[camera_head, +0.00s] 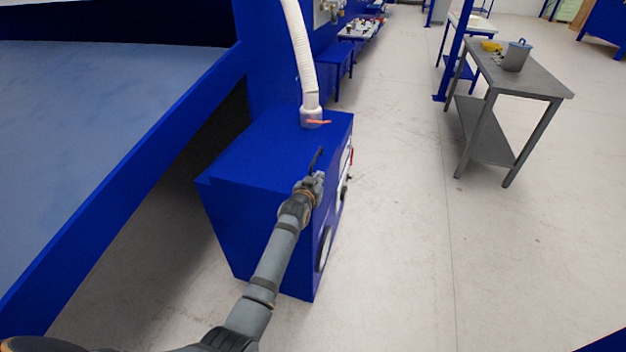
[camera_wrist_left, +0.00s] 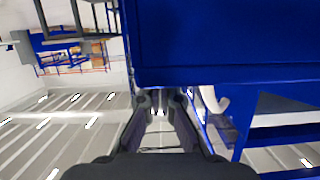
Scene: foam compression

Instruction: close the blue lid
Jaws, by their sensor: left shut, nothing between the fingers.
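The blue lid (camera_head: 265,150) is the broad top of a blue box-shaped cabinet (camera_head: 255,230) in the middle of the head view. It looks flat and level; whether it sits fully flush I cannot tell. My left gripper (camera_head: 314,184) is at the cabinet's upper right front corner, by a dark upright handle-like piece (camera_head: 317,158). Whether it touches the cabinet is unclear. In the left wrist view its fingers (camera_wrist_left: 160,100) are together and empty, beneath a large blue panel (camera_wrist_left: 230,45). My right gripper is not in view.
A white ribbed hose (camera_head: 301,50) meets the cabinet's rear top, with an orange lever (camera_head: 318,122) beside it. A large blue-framed structure (camera_head: 130,150) fills the left. A grey table (camera_head: 535,82) with a pot (camera_head: 516,57) stands right. The floor between is clear.

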